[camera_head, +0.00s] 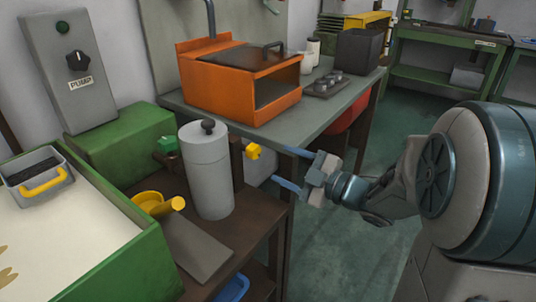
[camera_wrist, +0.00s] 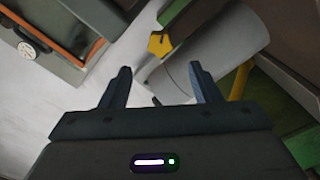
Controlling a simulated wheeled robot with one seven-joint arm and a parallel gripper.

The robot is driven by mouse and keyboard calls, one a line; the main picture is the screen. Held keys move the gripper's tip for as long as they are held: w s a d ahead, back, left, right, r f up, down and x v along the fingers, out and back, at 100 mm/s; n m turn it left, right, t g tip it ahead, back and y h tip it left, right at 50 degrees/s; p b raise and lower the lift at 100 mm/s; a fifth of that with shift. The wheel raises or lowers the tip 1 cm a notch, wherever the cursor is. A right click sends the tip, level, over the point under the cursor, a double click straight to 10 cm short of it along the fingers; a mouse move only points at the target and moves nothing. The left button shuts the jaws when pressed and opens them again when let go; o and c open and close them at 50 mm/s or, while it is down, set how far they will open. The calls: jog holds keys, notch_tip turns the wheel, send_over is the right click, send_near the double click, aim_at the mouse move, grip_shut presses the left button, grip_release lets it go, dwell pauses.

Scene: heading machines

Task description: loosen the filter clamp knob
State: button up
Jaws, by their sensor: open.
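A grey cylindrical filter canister (camera_head: 207,172) stands on the brown bench, with a small dark knob (camera_head: 208,126) on its lid. A yellow lobed knob (camera_head: 253,151) sticks out from its right side; I take this as the clamp knob. In the wrist view the yellow knob (camera_wrist: 159,44) shows beyond the fingertips, with the canister (camera_wrist: 205,60) behind it. My gripper (camera_head: 281,164) is open and empty, to the right of the yellow knob and apart from it. In the wrist view, my gripper (camera_wrist: 164,78) has its two fingers spread to either side below the knob.
A pump switch box (camera_head: 70,70) is on the wall. An orange machine (camera_head: 240,85) stands on the bench behind. Floor is clear around my arm.

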jog(key=v, duration=0.3)
jog(key=shift+s+d, duration=0.3)
jog(key=shift+r, duration=0.1)
jog(key=w+d+r+m+t+h+p, duration=0.2)
jog(key=w+d+r+m+h+p, duration=0.1)
jog(key=d+r+m+h+p, duration=0.85)
jog(key=s+a+r+m+g+h+p, duration=0.1)
jog(key=s+a+r+m+g+p, duration=0.1)
jog(key=s+p, duration=0.3)
jog(key=s+a+r+m+g+p, duration=0.2)
jog(key=s+m+g+p, duration=0.2)
jog(key=s, duration=0.3)
jog(key=s+a+r+m+g+h+p, duration=0.1)
jog(key=s+a+r+m+g+p, duration=0.1)
jog(key=s, duration=0.5)
jog(key=m+g+p, duration=0.1)
jog(key=g+p, duration=0.1)
jog(key=p, duration=0.1)
jog(key=shift+a+r+h+p, duration=0.25)
jog(key=shift+h+p, duration=0.1)
